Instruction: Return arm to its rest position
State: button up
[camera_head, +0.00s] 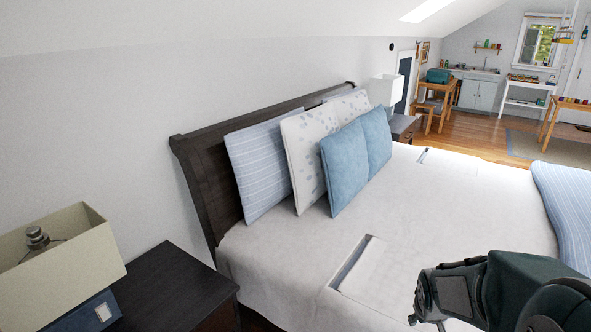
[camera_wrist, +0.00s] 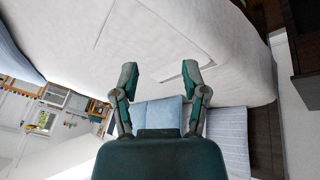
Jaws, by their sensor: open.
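My gripper shows in the wrist view (camera_wrist: 158,78) with its two fingers spread apart and nothing between them. The wrist view is turned over, with the bed and pillows seen beyond the fingers. In the head view my arm (camera_head: 500,290) is at the lower right, over the near part of the bed (camera_head: 460,195). The fingertips are not clear in the head view. The gripper appears above the white bedding, apart from the pillows.
A dark headboard (camera_head: 195,180) stands behind striped, patterned and blue pillows (camera_head: 345,168). A dark nightstand (camera_head: 165,285) with a box-shaped lamp (camera_head: 75,250) is at the lower left. A desk area and open wooden floor (camera_head: 480,135) lie at the far right.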

jog(key=s+a+r+y, duration=0.1)
jog(key=s+a+r, duration=0.5)
jog(key=s, duration=0.3)
jog(key=s+a+r+m+t+y, duration=0.1)
jog(key=s+a+r, duration=0.5)
jog(key=s+r, duration=0.2)
jog(key=shift+s+a, duration=0.35)
jog(key=shift+s, duration=0.3)
jog(key=shift+r, duration=0.1)
dwell(0.7)
